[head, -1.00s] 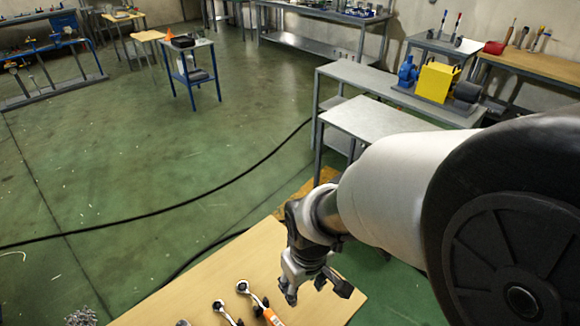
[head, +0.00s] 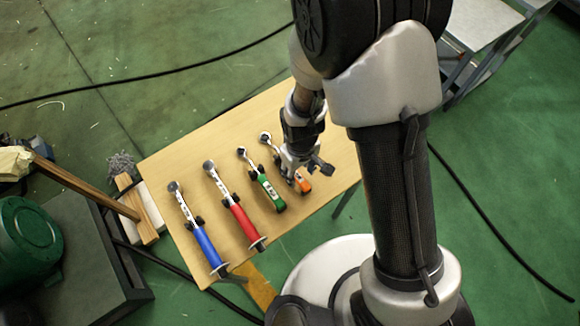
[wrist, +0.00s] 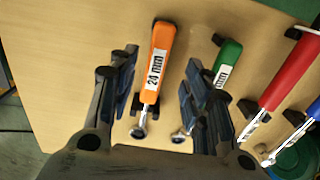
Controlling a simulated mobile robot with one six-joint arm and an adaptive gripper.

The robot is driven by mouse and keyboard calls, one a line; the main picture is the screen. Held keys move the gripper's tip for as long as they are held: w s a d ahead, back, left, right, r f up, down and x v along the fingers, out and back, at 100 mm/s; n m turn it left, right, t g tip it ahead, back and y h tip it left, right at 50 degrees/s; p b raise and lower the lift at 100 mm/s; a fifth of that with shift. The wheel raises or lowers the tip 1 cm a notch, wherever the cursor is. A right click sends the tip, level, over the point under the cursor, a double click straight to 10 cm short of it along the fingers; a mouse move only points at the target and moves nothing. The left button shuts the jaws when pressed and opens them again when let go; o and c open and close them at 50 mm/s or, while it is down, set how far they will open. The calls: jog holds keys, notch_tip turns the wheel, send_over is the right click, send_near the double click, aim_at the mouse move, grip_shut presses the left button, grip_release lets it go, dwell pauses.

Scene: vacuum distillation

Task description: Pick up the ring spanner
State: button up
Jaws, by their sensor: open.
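Several ring-ended tools with coloured handles lie in a row on the wooden table (head: 190,150). The orange-handled spanner (head: 304,186) is at the right end, partly hidden by my gripper (head: 305,168). In the wrist view this orange spanner (wrist: 160,60), labelled 24 mm, lies between my open fingers (wrist: 161,85), its ring end toward the bottom. The green-handled spanner (head: 266,190) is just left of it; in the wrist view the green one (wrist: 226,68) is partly hidden by my right finger. The fingers appear empty; their height above the table is unclear.
A red-handled tool (head: 242,217) and a blue-handled tool (head: 203,243) lie farther left, with small black holders under the tools. A dark bench with a green drum (head: 28,240) and wooden pieces stand at the left. The table's far right part is bare.

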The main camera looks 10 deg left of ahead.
aim_at(298, 176)
jog(key=f, duration=0.2)
jog(key=f+b, duration=0.1)
jog(key=f, duration=0.1)
jog(key=f+b, duration=0.1)
jog(key=f, duration=0.1)
jog(key=shift+w+a, duration=0.1)
jog(key=shift+w, duration=0.2)
jog(key=shift+r, duration=0.1)
jog(key=shift+c, duration=0.4)
grip_shut()
dwell(0.5)
